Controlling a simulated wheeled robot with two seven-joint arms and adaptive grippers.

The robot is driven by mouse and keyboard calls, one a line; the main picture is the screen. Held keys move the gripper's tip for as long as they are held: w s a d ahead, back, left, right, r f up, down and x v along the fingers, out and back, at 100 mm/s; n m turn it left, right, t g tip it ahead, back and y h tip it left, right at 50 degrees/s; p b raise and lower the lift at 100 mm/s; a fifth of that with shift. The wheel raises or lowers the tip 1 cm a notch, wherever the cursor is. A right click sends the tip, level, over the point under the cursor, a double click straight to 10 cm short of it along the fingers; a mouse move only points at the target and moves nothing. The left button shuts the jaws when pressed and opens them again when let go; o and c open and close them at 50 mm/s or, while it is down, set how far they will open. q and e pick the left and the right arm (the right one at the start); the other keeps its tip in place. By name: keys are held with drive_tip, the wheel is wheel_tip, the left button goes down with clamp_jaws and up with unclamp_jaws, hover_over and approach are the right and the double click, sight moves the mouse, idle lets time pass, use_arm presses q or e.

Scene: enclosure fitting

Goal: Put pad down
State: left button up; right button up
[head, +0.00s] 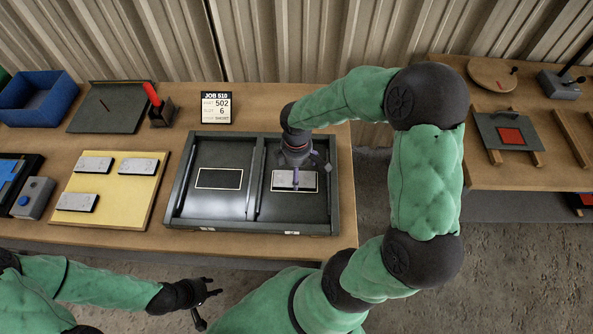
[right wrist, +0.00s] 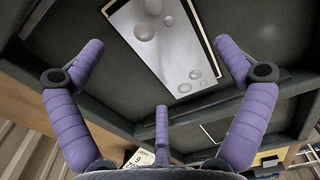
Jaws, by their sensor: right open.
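A pale grey pad with round bubble-like marks (right wrist: 165,42) lies on the floor of the right compartment of a dark tray (head: 250,205). It also shows in the head view (head: 308,181), partly hidden by my right gripper. A light outline borders it along at least one long side. My right gripper (head: 296,178) is open above the pad. In the right wrist view its purple fingers (right wrist: 160,72) are spread around the pad, apart from it. The left compartment has an empty white-outlined rectangle (head: 219,179). My left gripper (head: 208,299) is open and empty in front of the table.
A yellow board (head: 142,206) left of the tray holds several similar pads (head: 93,164). A job card (head: 216,107) stands behind the tray. A blue bin (head: 42,97), a dark plate (head: 110,112) and a red-handled tool (head: 157,105) stand further left. A second table (head: 460,150) is at right.

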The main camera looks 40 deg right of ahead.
wheel_tip(320, 180, up, 10)
drive_tip(key=p, duration=0.2)
drive_tip(key=shift+r, duration=0.15)
drive_tip(key=shift+s+a, duration=0.1)
idle(0.4)
